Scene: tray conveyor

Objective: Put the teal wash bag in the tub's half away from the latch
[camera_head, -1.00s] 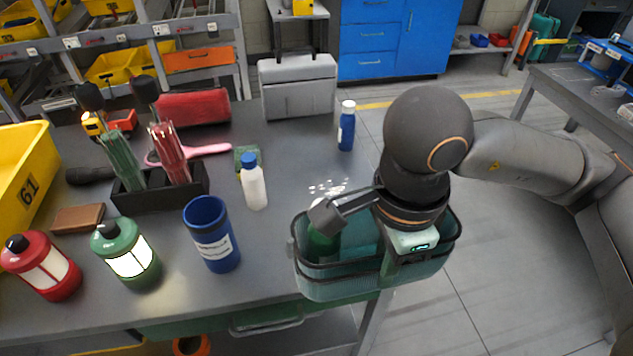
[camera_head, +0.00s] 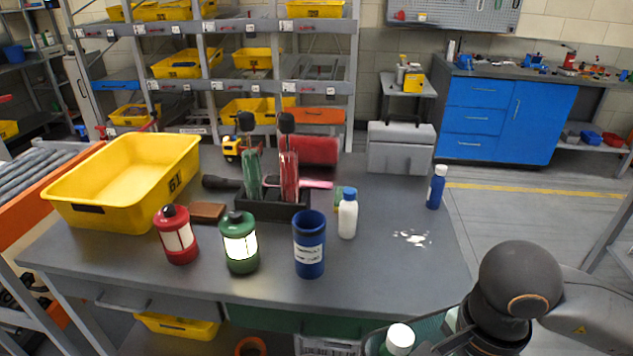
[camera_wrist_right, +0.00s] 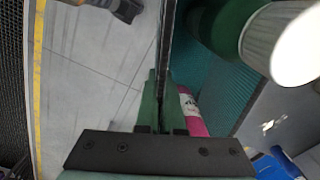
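The teal wash bag (camera_head: 432,328) is an open-topped bag at the bottom edge of the head view, mostly cut off, beyond the table's front right. A green bottle with a white cap (camera_head: 400,338) stands in it. In the right wrist view, the bag's teal inner wall (camera_wrist_right: 225,85) shows, with the bottle and a pink item inside. My right gripper (camera_wrist_right: 160,105) is shut on the bag's dark upper edge. The yellow tub (camera_head: 110,200), marked 61, stands at the table's left, well away from the bag. Its latch cannot be made out. My left gripper is out of view.
A white bottle (camera_head: 348,218) and blue bottle (camera_head: 436,188) stand farther right.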

